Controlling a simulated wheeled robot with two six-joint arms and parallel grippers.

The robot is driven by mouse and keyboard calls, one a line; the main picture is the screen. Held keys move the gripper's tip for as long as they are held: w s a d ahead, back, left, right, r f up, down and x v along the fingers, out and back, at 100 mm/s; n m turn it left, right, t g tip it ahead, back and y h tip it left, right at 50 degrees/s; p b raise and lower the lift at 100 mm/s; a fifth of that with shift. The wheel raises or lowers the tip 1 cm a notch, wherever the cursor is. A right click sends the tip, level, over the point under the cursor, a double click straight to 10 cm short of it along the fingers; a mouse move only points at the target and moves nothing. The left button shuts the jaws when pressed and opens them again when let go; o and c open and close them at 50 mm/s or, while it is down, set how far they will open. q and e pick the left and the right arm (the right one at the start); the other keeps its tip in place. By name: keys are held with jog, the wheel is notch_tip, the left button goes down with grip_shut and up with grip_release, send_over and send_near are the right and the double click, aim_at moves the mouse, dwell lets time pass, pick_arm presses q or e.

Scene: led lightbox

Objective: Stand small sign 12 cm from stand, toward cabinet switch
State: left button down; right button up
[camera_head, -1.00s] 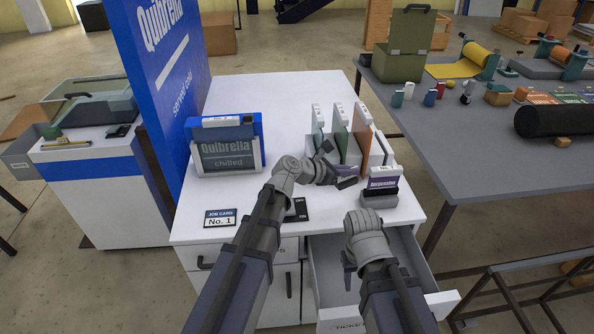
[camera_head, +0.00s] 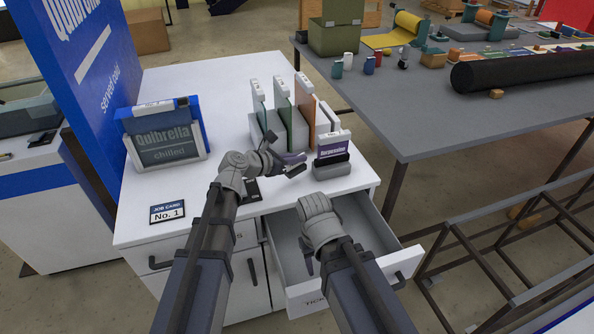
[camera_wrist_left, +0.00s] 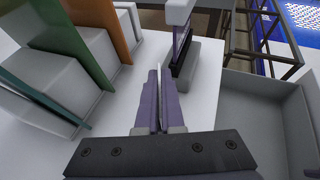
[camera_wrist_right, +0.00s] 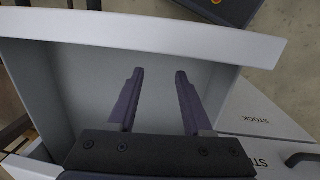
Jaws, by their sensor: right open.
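A small purple sign (camera_head: 333,149) with a white cap stands upright on a grey base (camera_head: 331,170) near the cabinet top's right edge. In the left wrist view the sign (camera_wrist_left: 182,38) is edge-on, just beyond the fingertips. The black cabinet switch (camera_head: 253,191) is partly hidden by my left wrist. A grey rack (camera_head: 268,125) with upright coloured boards stands behind. My right gripper (camera_wrist_right: 156,75) is open and empty at the open drawer; its fingers are mostly hidden in the head view.
The open drawer (camera_head: 366,222) juts from the cabinet front. A blue-framed Quibrella sign (camera_head: 165,135) and a job card (camera_head: 168,212) are on the left of the cabinet top. A grey table (camera_head: 430,125) with a black roll (camera_head: 525,70) stands at the right.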

aim_at(296, 167)
pick_arm(q)
jog(key=shift+f+b, duration=1.6)
jog(key=shift+f, duration=0.2)
pick_arm(e)
jog(key=shift+f, duration=1.75)
pick_arm(q)
jog(key=shift+f, duration=0.1)
pick_arm(e)
jog(key=shift+f, duration=0.1)
pick_arm(q)
jog(key=shift+f+b, duration=0.15)
jog(key=shift+b, duration=0.15)
pick_arm(e)
jog(key=shift+f, duration=0.2)
pick_arm(q)
jog(key=c, duration=1.1)
grip_release()
pick_arm(e)
jog(key=shift+r, duration=0.1)
pick_arm(q)
jog(key=shift+o, duration=0.2)
